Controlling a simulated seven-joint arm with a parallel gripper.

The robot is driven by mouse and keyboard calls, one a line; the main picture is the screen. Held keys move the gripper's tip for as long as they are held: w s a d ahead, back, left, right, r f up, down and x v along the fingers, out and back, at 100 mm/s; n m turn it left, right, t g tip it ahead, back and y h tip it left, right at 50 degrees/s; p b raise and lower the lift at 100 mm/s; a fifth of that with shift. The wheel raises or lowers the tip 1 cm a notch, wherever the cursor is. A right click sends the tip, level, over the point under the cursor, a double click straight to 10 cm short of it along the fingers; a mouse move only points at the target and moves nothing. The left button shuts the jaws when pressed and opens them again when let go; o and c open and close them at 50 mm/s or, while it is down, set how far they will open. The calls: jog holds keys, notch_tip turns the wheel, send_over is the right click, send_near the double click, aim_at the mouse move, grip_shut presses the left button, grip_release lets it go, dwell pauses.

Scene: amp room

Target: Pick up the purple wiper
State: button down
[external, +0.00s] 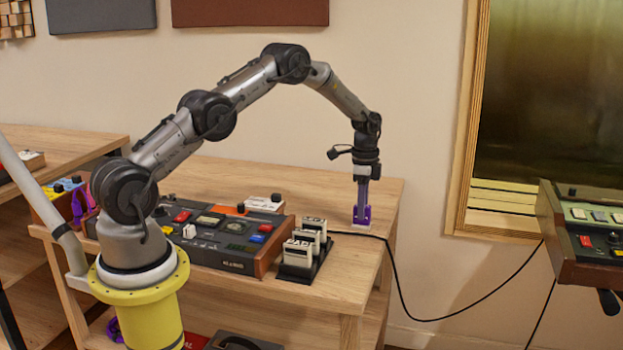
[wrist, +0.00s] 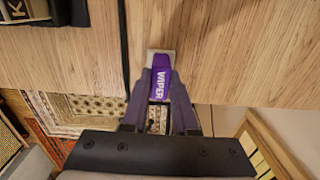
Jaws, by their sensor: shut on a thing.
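The purple wiper (wrist: 161,80) has white "WIPER" lettering and a pale end. In the wrist view it lies between my two fingers, near the tabletop. In the external view the wiper (external: 362,215) is a small purple and white piece at the right end of the wooden table. My gripper (external: 362,205) points straight down there and is shut on the wiper. The gripper also shows in the wrist view (wrist: 160,95), with a finger on each side of the wiper. I cannot tell whether the wiper touches the tabletop.
A black rack with several white boxes (external: 303,247) stands on the table (external: 345,285) left of my gripper. A dark control console (external: 215,240) lies farther left. A black cable (external: 392,262) runs across the table and off its right edge. Another console (external: 585,235) is at far right.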

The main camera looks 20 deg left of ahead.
jog(key=shift+r, duration=0.2)
jog(key=shift+r, duration=0.25)
notch_tip(320, 180, up, 2)
jog(key=shift+r, duration=0.1)
jog(key=s+a+r, duration=0.6)
jog(key=s+r, duration=0.4)
jog(key=s, duration=0.2)
jog(key=shift+a, duration=0.35)
jog(key=shift+s, duration=0.1)
